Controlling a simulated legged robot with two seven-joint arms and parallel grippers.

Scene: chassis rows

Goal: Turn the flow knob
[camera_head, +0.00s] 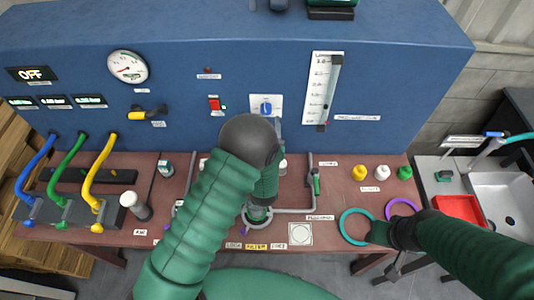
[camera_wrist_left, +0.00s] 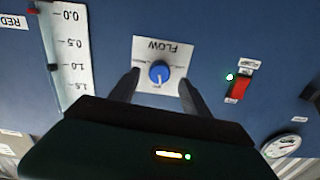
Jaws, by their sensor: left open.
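The flow knob (camera_head: 266,108) is a round blue knob on a white plate marked FLOW, on the blue panel. In the left wrist view the knob (camera_wrist_left: 159,73) has a white pointer line and shows between the fingertips of my left gripper (camera_wrist_left: 160,80). This gripper is open, one dark finger on each side of the knob, with gaps on both sides. I cannot tell how far the tips are from the plate. In the head view my left forearm hides most of this gripper. My right gripper (camera_head: 388,262) is low at the right by the bench edge; its fingers are unclear.
A red switch (camera_head: 215,104) sits left of the knob and a tall scale (camera_head: 322,90) stands right of it. A round gauge (camera_head: 128,67) and a yellow-handled valve (camera_head: 148,113) are further left. Pipes, bottles and a teal ring (camera_head: 356,227) occupy the brown bench.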

